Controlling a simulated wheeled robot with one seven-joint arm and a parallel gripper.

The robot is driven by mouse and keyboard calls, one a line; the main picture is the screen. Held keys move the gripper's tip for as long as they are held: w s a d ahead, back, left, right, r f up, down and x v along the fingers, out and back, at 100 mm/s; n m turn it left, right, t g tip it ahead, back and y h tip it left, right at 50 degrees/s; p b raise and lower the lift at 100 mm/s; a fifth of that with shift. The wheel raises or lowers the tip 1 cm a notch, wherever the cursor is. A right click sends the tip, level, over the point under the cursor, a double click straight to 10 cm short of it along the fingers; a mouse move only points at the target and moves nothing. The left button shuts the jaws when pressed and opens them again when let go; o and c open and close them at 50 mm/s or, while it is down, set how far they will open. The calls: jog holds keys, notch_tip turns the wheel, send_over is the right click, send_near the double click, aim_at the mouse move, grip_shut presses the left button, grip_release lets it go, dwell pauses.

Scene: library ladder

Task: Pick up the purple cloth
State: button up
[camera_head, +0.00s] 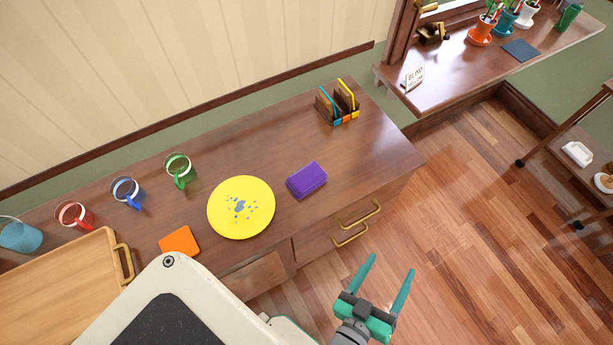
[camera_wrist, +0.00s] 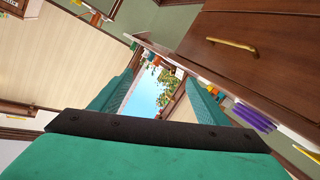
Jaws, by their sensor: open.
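The purple cloth (camera_head: 306,180) is a small folded block lying on the brown wooden cabinet top, just right of the yellow plate. In the wrist view, a purple thing (camera_wrist: 254,117) that looks like the cloth shows at the right, beyond the right finger. My gripper (camera_head: 387,280) has two teal fingers spread apart with nothing between them. It is in front of the cabinet, over the floor side, below and to the right of the cloth in the head view. It is apart from the cloth.
The yellow plate (camera_head: 241,208) with blue spots lies left of the cloth. An orange square (camera_head: 180,241), several mugs and a wooden tray (camera_head: 62,272) are farther left. An organizer (camera_head: 339,105) stands behind right. Brass drawer handles (camera_head: 351,237) stick out in front. Cabinet top right of the cloth is clear.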

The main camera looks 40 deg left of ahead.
jog(key=w+d+r+m+g+h, duration=0.1)
jog(key=w+r+m+h, duration=0.15)
jog(key=w+r, duration=0.55)
jog(key=w+d+r+m+h, duration=0.2)
jog(key=w+r+h, duration=0.25)
jog(key=w, duration=0.65)
jog(key=w+d+r+m+g+h, duration=0.1)
jog(key=w+r+m+h, duration=0.15)
jog(key=w+r, duration=0.55)
jog(key=m+g+y, duration=0.1)
jog(key=g+y, duration=0.8)
jog(key=g, duration=0.5)
send_near(306, 176)
jog(key=shift+d, duration=0.35)
jog(key=shift+s+a+f, duration=0.1)
jog(key=shift+a+f, duration=0.05)
jog(key=shift+f, duration=2.4)
jog(key=shift+a+f, duration=0.2)
jog(key=shift+f, duration=2.4)
